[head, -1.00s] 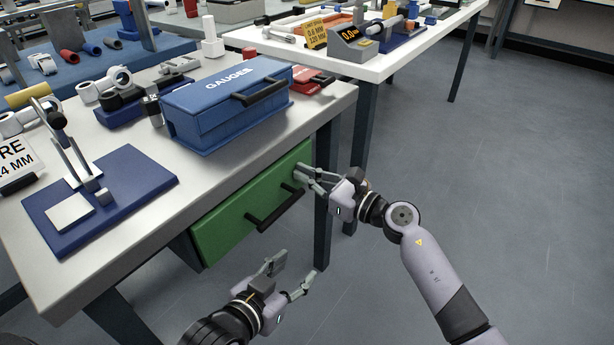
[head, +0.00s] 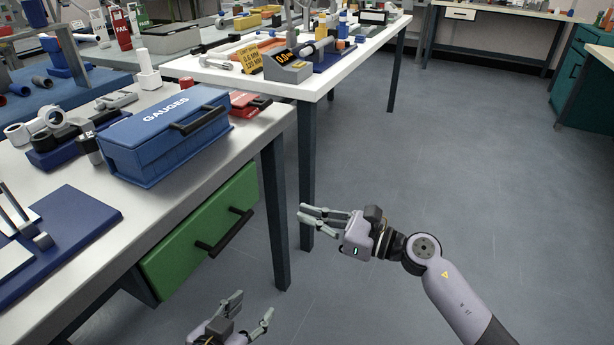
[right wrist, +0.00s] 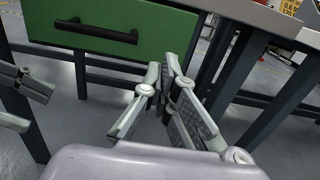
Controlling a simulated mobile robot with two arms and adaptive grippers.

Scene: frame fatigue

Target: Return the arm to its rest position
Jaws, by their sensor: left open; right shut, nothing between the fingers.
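My right gripper (head: 312,218) is in the air in front of the workbench, to the right of the green drawer (head: 165,260) and apart from it. Its fingers are shut and hold nothing; in the right wrist view the fingertips (right wrist: 165,78) show below the drawer front (right wrist: 105,20). My left gripper (head: 245,312) is open and empty at the bottom of the head view, below the drawer. Its fingers also show at the left edge of the right wrist view (right wrist: 25,85). The left forearm is mostly out of the head view.
The workbench (head: 160,215) carries a blue GAUGES box (head: 150,165) and a blue plate (head: 60,235). Its dark leg (head: 275,220) and the white table's leg (head: 306,180) stand behind my right gripper. The floor (head: 450,170) to the right is clear.

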